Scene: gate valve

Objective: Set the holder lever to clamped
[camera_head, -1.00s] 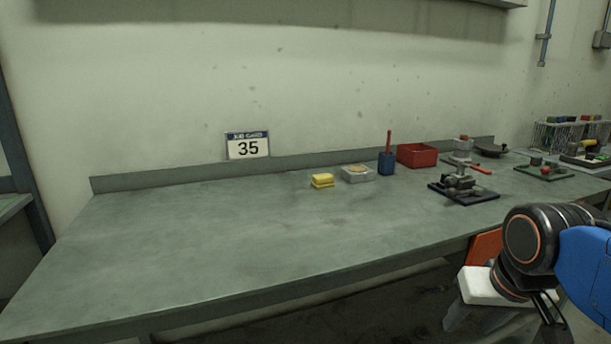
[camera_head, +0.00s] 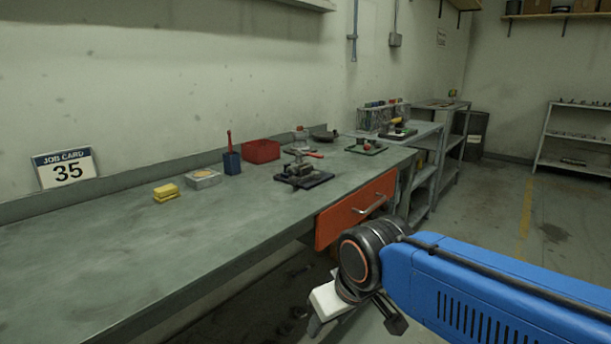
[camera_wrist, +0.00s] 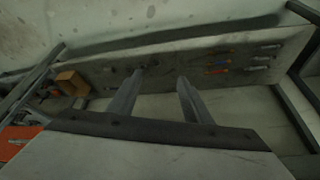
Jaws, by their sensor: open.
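A metal fixture on a dark base plate (camera_head: 303,178), which looks like the holder, stands on the bench near its front edge in the head view. A short red-handled lever (camera_head: 314,155) shows at its top, pointing right. It is too small to tell whether the lever is clamped. My gripper (camera_wrist: 162,76) shows in the wrist view with its two grey fingers apart and nothing between them. In the head view its white body (camera_head: 330,300) is low in front of the bench, well apart from the fixture.
The green bench (camera_head: 130,235) carries yellow sponges (camera_head: 165,192), a grey box (camera_head: 203,179), a blue cup (camera_head: 232,163), a red bin (camera_head: 261,151) and a green-based part (camera_head: 366,147). Open floor (camera_head: 530,225) lies right.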

